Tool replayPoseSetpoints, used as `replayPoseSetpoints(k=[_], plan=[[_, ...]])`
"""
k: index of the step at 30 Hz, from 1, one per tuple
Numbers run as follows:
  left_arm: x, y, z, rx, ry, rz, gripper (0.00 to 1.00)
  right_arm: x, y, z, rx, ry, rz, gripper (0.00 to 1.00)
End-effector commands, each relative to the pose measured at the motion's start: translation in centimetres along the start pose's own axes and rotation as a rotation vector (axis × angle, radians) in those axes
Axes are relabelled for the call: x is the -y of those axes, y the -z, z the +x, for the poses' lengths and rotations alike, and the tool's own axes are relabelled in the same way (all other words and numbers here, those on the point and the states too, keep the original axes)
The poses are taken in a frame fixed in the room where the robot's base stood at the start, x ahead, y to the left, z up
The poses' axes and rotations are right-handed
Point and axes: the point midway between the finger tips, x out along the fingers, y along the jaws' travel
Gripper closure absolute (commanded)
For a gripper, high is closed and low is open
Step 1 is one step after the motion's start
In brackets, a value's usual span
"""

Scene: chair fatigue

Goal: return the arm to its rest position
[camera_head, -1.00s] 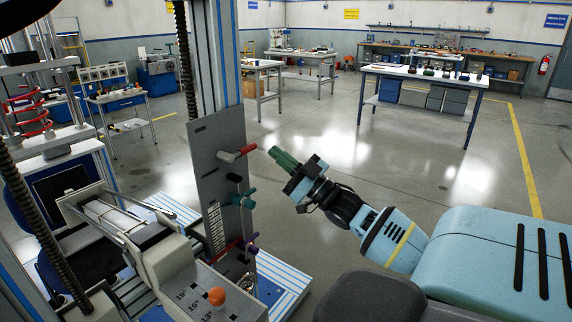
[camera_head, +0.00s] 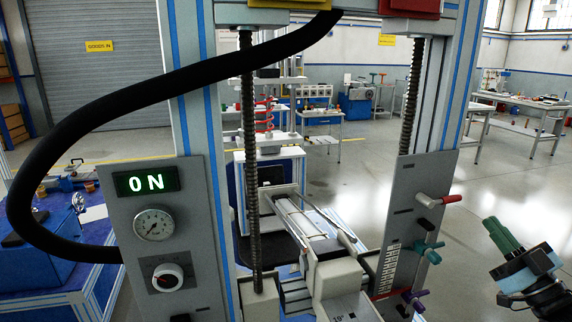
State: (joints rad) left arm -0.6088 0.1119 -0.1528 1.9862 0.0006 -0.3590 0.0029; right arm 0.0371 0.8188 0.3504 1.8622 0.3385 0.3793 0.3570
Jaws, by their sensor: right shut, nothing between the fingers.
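My right gripper (camera_head: 501,234) is at the right edge of the head view, in front of the floor. Its green fingers are shut with nothing between them and point up and to the left. It is apart from the test machine's grey lever panel (camera_head: 400,219), to the right of the green lever. The rest of my right arm is mostly cut off by the picture edge. My left gripper is out of view.
The machine's panel has a red lever (camera_head: 439,200), a green lever (camera_head: 428,251) and a purple lever (camera_head: 413,298). A black hose (camera_head: 85,110) arches at left. Open floor lies behind my gripper.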

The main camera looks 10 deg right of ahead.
Motion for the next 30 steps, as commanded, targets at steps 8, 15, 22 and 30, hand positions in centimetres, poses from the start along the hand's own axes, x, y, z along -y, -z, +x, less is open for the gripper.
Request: replayPoseSetpoints(k=[8, 15, 22, 30], plan=[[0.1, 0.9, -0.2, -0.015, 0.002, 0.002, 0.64, 5.4, -8.3, -6.1, 0.252, -0.024, 0.048, 1.0], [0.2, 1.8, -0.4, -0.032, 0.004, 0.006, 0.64, 14.5, -16.2, -16.2, 0.59, -0.018, 0.104, 1.0], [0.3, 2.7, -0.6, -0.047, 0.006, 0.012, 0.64, 24.8, -19.4, -26.7, 0.898, 0.028, 0.161, 1.0], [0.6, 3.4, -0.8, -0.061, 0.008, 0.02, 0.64, 36.0, -18.2, -36.9, 1.195, 0.111, 0.23, 1.0]])
